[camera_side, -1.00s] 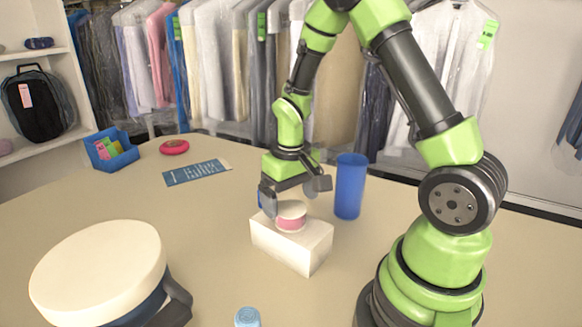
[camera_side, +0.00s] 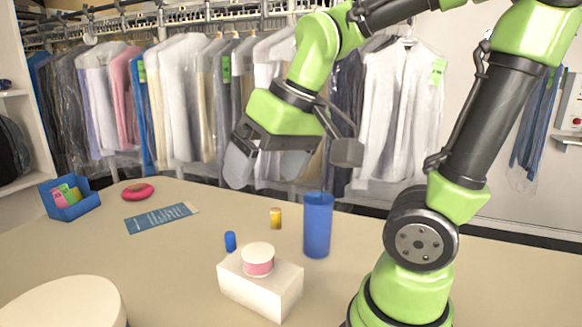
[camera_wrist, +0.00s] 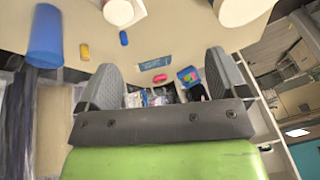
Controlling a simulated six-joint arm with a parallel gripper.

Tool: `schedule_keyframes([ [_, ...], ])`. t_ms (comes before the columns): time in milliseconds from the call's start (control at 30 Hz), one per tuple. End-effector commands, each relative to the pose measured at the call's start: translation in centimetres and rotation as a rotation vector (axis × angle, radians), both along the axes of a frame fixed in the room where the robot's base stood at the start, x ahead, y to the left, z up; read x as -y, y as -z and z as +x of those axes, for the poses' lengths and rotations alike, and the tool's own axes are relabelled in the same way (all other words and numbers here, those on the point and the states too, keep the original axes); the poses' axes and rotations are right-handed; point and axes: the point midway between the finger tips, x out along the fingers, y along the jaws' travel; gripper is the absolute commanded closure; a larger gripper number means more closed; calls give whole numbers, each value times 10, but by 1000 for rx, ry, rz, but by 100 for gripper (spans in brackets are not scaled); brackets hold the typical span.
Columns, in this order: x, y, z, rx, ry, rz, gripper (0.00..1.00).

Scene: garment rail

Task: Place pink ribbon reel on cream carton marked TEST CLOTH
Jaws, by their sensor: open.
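The pink ribbon reel (camera_side: 258,261), with a pale top, rests upright on top of the cream carton (camera_side: 246,288), toward its left part. No lettering is readable on the carton's visible faces. My gripper (camera_side: 267,166) is open and empty, high above the reel and apart from it. In the wrist view my gripper's two grey fingers (camera_wrist: 163,85) are spread wide with nothing between them. The reel (camera_wrist: 118,12) and part of the carton (camera_wrist: 137,8) show at that view's top edge, clear of the fingers.
A blue tumbler (camera_side: 317,225) stands right behind the carton. A small blue cylinder (camera_side: 230,241) and a yellow one (camera_side: 275,217) stand nearby. A round cream-topped object (camera_side: 65,305) is at front left. A blue bin (camera_side: 70,205), leaflet (camera_side: 160,218) and red ring (camera_side: 137,191) lie further back.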

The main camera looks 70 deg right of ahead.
Motion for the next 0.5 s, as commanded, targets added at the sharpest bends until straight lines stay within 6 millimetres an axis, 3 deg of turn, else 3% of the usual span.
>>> schedule_keyframes([
  [33, -8, -7, -13, 60, -11, 16, 8],
  [200, -24, -15, -39, 179, -28, 69, 8],
  [500, -29, -16, -49, 220, -34, 93, 8],
])
